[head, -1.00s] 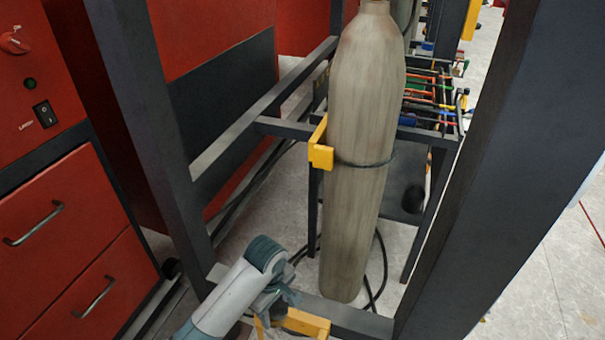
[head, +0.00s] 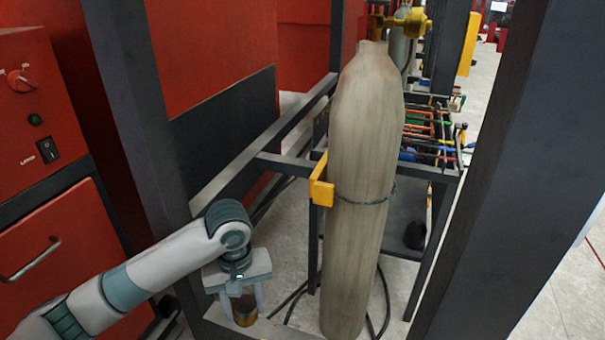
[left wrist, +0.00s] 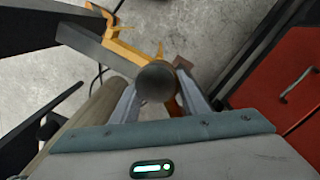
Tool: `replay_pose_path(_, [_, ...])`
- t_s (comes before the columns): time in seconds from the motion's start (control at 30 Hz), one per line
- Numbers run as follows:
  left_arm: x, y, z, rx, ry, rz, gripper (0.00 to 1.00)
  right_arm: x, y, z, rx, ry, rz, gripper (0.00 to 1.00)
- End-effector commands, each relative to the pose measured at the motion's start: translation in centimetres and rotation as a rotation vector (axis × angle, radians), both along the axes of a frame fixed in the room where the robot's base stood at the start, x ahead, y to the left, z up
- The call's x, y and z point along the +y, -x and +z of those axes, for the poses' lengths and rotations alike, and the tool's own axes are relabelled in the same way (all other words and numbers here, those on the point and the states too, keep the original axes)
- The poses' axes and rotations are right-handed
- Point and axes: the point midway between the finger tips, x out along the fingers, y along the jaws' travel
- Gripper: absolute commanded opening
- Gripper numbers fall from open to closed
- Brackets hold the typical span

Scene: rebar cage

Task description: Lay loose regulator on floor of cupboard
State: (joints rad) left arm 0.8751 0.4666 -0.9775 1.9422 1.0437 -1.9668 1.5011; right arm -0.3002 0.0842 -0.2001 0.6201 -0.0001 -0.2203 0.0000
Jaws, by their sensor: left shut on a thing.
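My left gripper (head: 244,312) points down low, to the left of the tall grey gas cylinder (head: 362,190). It is shut on a brown and brass-coloured piece, which looks like the loose regulator (head: 245,309). In the left wrist view, a dark round part of the regulator (left wrist: 157,82) sits between the two fingers, with the floor below. Much of its body is hidden by this round part. A dark upright frame surrounds the cylinder; I cannot tell whether it is the cupboard. My right gripper is not in view.
A thick dark post (head: 500,170) stands at right. Red drawers (head: 50,240) stand at left. Dark hoses lie on the pale floor (head: 280,285). A rack holds coloured rods (head: 432,130).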

Motion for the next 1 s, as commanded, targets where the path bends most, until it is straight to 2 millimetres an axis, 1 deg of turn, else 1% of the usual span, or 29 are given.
replay_pose_path(0.03, [1.1,0.3,1.5,-0.010,-0.004,-0.042,0.00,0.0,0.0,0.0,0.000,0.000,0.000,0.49])
replay_pose_path(0.13, [2.6,1.7,3.4,-0.009,-0.003,-0.122,0.00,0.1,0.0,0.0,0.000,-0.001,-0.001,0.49])
replay_pose_path(0.3, [5.1,4.2,5.8,-0.005,-0.003,-0.227,0.00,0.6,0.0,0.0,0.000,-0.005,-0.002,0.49])
replay_pose_path(0.4, [6.2,5.5,6.8,-0.006,-0.001,-0.267,0.00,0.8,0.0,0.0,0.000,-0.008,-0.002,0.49])
replay_pose_path(0.53, [7.2,6.6,7.6,-0.003,-0.001,-0.302,0.00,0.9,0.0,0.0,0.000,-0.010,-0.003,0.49])
replay_pose_path(0.63, [7.6,7.2,7.9,-0.003,0.001,-0.316,0.00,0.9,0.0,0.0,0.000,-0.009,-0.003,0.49])
replay_pose_path(1.0, [7.8,7.4,8.1,-0.002,0.002,-0.322,0.00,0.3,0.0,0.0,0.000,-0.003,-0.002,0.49])
